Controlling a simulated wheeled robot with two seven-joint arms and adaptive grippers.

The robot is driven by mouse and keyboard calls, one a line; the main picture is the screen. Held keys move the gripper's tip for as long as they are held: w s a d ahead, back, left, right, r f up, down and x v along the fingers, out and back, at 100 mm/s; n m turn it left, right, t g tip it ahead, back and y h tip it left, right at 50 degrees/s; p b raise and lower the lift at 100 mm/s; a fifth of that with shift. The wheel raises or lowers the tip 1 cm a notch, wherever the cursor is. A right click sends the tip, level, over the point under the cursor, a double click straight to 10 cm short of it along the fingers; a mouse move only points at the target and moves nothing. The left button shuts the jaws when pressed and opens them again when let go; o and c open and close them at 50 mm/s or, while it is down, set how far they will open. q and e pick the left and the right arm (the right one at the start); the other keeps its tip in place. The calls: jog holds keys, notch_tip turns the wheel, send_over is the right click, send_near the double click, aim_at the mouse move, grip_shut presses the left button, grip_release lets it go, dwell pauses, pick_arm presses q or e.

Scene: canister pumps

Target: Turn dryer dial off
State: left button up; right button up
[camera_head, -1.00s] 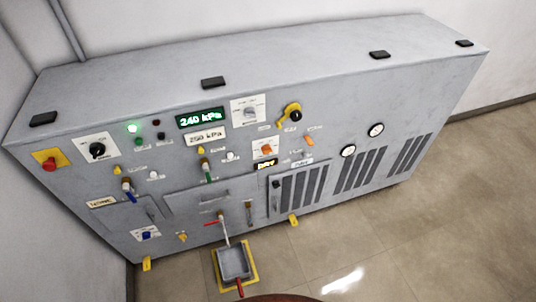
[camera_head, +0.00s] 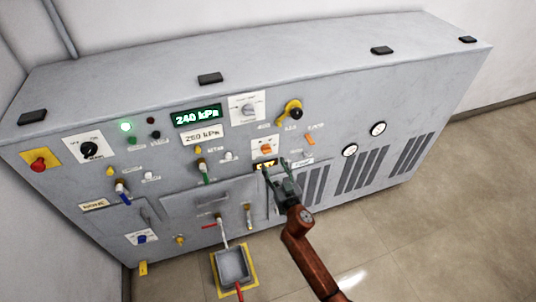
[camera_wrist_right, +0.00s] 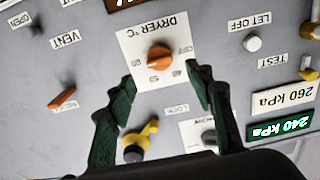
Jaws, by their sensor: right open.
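The dryer dial (camera_head: 266,149) is an orange knob on a white plate, on the front of the grey machine. In the right wrist view the dial (camera_wrist_right: 159,57) shows upside down, under the lettering "DRYER °C". My right gripper (camera_head: 277,168) is just below the dial in the head view. Its green fingers (camera_wrist_right: 160,78) are spread apart with nothing between them. In the wrist view the dial lies between and beyond the fingertips, and I see no contact. My left gripper is out of view.
An amber display (camera_head: 265,163) sits just under the dial plate. A yellow-and-black rotary handle (camera_head: 291,111), an orange lever (camera_head: 309,139) and a grey selector (camera_head: 248,108) are nearby. A tray (camera_head: 233,266) stands on the floor below. The floor at right is clear.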

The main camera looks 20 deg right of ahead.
aim_at(267, 150)
jog(key=w+b, duration=0.1)
jog(key=w, duration=0.6)
jog(key=shift+w+a+b, duration=0.15)
jog(key=shift+w+b, duration=0.15)
jog(key=shift+c, duration=0.3)
jog(key=c, duration=1.1)
